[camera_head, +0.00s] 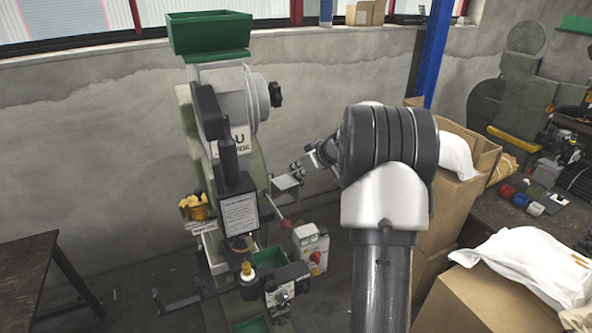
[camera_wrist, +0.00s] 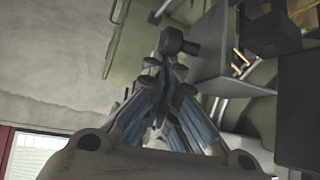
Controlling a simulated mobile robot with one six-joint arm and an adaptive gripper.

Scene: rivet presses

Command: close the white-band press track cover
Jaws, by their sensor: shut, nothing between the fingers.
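A grey plate (camera_wrist: 222,75) also shows in the wrist view, right of my fingers. My gripper (camera_head: 297,171) is shut and empty beside the press, close to the plate. It also shows in the wrist view (camera_wrist: 167,60). Any contact is hidden.
A green hopper (camera_head: 210,33) tops the press. A small white control box with a red button (camera_head: 311,248) stands at its lower right. Cardboard boxes (camera_head: 455,215) with white bags stand right of my arm. A dark table (camera_head: 28,270) is at left. A blue post (camera_head: 436,50) rises behind.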

